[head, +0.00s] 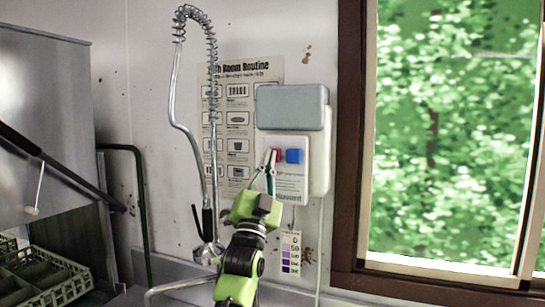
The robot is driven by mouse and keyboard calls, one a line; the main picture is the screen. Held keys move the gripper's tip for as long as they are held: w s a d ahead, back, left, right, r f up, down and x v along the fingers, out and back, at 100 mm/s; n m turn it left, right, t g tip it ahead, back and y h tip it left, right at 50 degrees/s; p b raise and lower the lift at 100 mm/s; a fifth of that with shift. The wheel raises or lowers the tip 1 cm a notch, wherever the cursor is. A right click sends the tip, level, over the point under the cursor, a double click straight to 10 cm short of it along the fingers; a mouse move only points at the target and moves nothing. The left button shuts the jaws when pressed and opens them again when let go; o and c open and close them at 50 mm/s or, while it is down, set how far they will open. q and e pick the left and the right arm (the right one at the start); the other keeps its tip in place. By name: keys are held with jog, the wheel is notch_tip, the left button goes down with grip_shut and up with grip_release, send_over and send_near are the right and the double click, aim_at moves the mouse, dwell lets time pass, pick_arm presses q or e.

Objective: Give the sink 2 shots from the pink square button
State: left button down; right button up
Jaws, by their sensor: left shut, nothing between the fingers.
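A dispenser (318,150) with a grey-blue top box and a white panel hangs on the wall left of the window. On its panel are a pink-red square button (279,154) and, to its right, a blue square button (294,156). My left gripper (270,154) is shut and empty, with its fingertips at the pink button's left side, covering part of it. I cannot tell if they touch it. The sink basin is not clearly visible; a spray tap (207,251) with a coiled hose rises at the left. My right gripper is not in view.
A poster (238,70) hangs behind the dispenser, and a small colour chart (291,252) is below it. A green dish rack (55,279) and a grey metal machine (45,100) stand at the left. A brown-framed window (450,130) fills the right.

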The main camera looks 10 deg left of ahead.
pick_arm(q)
jog(key=shift+w+d, duration=0.15)
jog(key=shift+w, duration=0.6)
dwell(0.7)
dwell(0.3)
jog(key=shift+s+a+f, duration=0.15)
jog(key=shift+s+a, duration=0.05)
jog(key=shift+s, duration=0.8)
jog(key=shift+s, duration=0.15)
jog(key=s, duration=0.2)
jog(key=s+a, duration=0.1)
jog(key=s, duration=0.1)
jog(key=shift+s, duration=0.4)
